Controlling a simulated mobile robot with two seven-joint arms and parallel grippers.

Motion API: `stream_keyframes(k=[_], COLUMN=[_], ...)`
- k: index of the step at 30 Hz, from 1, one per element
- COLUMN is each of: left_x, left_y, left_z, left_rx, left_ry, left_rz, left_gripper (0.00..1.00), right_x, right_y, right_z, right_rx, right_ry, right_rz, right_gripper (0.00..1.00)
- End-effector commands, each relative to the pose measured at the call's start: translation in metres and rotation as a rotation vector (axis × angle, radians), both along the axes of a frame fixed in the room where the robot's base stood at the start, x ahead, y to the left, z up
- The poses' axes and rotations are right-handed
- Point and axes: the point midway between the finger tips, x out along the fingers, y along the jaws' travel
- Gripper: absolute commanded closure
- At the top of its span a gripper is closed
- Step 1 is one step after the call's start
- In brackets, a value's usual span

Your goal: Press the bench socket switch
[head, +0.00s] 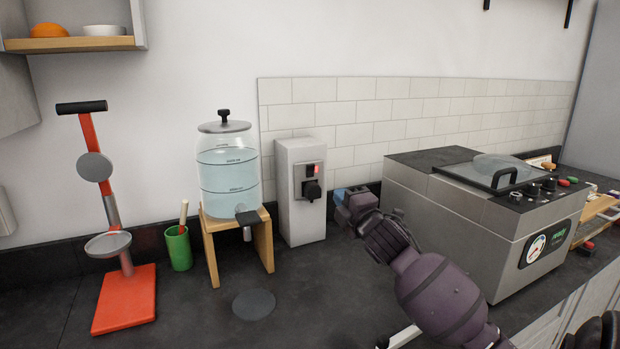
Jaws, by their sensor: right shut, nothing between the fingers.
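The bench socket is a grey upright box (288,215) standing on the dark worktop against the wall. A small red switch (313,169) sits at the top of the plate on its front. A black plug or knob (312,190) is just below the switch. My right gripper (341,196) is shut and empty. In the picture it is just right of the socket box and a little lower than the switch, with a gap to the switch. The switch is not hidden. My left gripper is not in view.
A glass water dispenser (228,168) on a wooden stand (264,243) is left of the socket. A green cup (178,248) and a red press-like stand (125,300) are farther left. A large grey machine (450,225) stands right. The front worktop is mostly clear.

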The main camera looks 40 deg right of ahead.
Motion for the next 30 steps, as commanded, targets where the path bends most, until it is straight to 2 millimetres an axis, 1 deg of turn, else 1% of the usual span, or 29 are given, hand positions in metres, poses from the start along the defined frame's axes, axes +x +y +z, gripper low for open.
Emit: stream_keyframes(k=[10,14,17,20,30], left_x=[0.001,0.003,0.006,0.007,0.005], left_y=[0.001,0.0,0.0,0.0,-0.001], left_z=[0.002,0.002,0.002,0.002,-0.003], left_rx=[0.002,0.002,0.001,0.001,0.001], left_ry=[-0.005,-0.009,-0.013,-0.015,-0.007], left_rz=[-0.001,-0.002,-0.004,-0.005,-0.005], left_gripper=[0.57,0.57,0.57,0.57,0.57], right_x=[0.0,0.006,0.016,0.03,0.081], right_y=[0.0,-0.001,-0.005,-0.009,-0.025], right_z=[0.001,0.002,0.003,0.006,0.013], right_rx=[0.001,0.001,0.002,0.001,0.003], right_ry=[-0.001,-0.003,-0.002,-0.002,-0.001], right_rz=[0.0,0.0,0.0,0.001,0.0], right_gripper=[1.0,1.0,1.0,1.0,1.0])
